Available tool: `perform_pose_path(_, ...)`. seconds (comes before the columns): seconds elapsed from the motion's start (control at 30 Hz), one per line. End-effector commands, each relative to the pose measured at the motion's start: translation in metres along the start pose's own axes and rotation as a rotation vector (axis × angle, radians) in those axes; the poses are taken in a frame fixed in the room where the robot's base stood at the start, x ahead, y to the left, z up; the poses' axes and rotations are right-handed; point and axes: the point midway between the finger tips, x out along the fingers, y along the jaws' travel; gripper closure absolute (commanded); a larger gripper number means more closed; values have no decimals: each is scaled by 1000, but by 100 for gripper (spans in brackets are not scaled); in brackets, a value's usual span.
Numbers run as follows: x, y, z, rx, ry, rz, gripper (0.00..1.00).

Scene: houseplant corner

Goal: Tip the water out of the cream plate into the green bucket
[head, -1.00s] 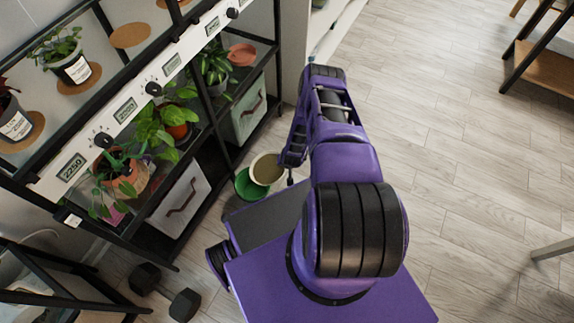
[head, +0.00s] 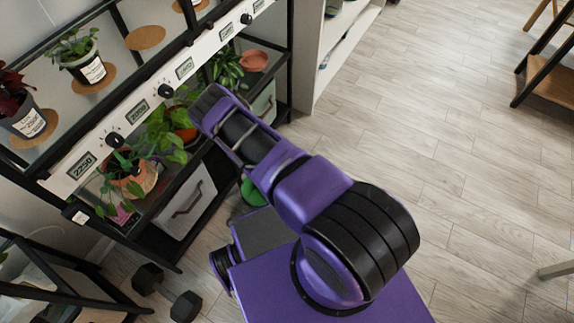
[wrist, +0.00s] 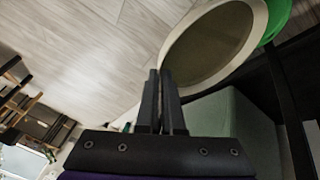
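The cream plate (wrist: 260,25) shows at the upper right of the wrist view as a pale rim around a darker, brownish-green inside. It looks strongly tilted. My gripper (wrist: 161,73) has its two black fingers close together, with their tips at the plate's near edge, and looks shut on that rim. The green bucket (wrist: 286,17) shows partly behind the plate at the top right corner. In the head view the green bucket (head: 252,192) stands on the floor, mostly hidden by my arm. The plate and gripper are hidden there. I cannot make out the water.
A black-framed plant shelf (head: 162,92) runs along the left, close to my arm, with several potted plants and lower storage boxes (head: 184,202). A white shelf unit (head: 318,62) stands behind. Dumbbells (head: 166,292) lie at lower left.

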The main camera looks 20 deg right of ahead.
Motion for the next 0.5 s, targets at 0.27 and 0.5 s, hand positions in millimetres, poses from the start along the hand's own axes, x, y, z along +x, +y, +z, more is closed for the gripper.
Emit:
perform_pose_path(0.27, -4, 3, 4, -38, -11, 72, 100)
perform_pose_path(0.5, -16, -11, -7, -67, -4, 114, 100)
